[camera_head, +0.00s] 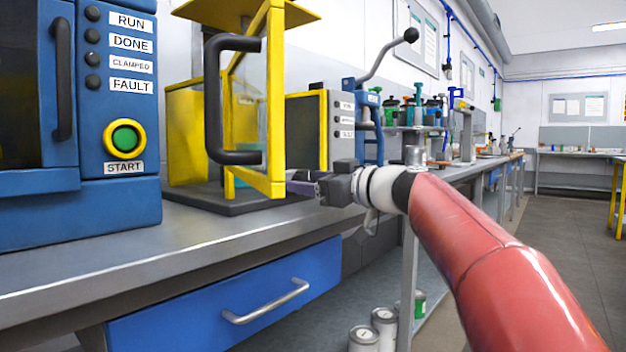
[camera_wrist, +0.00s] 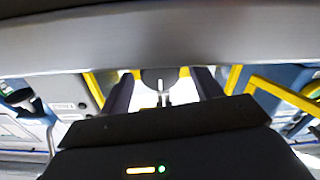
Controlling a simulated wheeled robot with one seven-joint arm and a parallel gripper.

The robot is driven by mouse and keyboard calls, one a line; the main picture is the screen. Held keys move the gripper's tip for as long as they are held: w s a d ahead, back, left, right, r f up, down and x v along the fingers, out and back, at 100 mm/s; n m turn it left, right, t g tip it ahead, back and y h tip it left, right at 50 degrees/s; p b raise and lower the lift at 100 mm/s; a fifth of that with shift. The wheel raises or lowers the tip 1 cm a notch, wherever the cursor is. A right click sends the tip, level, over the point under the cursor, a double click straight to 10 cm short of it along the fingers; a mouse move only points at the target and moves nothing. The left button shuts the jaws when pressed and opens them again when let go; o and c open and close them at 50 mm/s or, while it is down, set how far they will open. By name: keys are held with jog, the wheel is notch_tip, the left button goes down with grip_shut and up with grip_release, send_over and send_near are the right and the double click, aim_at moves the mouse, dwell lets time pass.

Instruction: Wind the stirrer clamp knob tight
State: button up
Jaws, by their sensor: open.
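My gripper (camera_head: 302,187) reaches in from the right, behind the edge of the open yellow-framed door of the yellow enclosure (camera_head: 196,120); its tips are partly hidden in the head view. In the wrist view my gripper (camera_wrist: 162,92) is open, with one dark finger on each side. A dark rounded part (camera_wrist: 159,78) with a pale upright stem shows between the fingers, apparently beyond them. It may be the clamp knob, but I cannot tell for sure. I see no contact with it. The stirrer and clamp are not clear in the head view.
The yellow door (camera_head: 275,100) with its black handle (camera_head: 212,100) stands open close to my wrist. A blue machine (camera_head: 110,200) with a green START button stands at left. A blue lever press (camera_head: 368,110) stands behind. A blue drawer (camera_head: 225,300) is below the bench; floor at right is free.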

jog(key=c, duration=1)
jog(key=shift+m, duration=0.3)
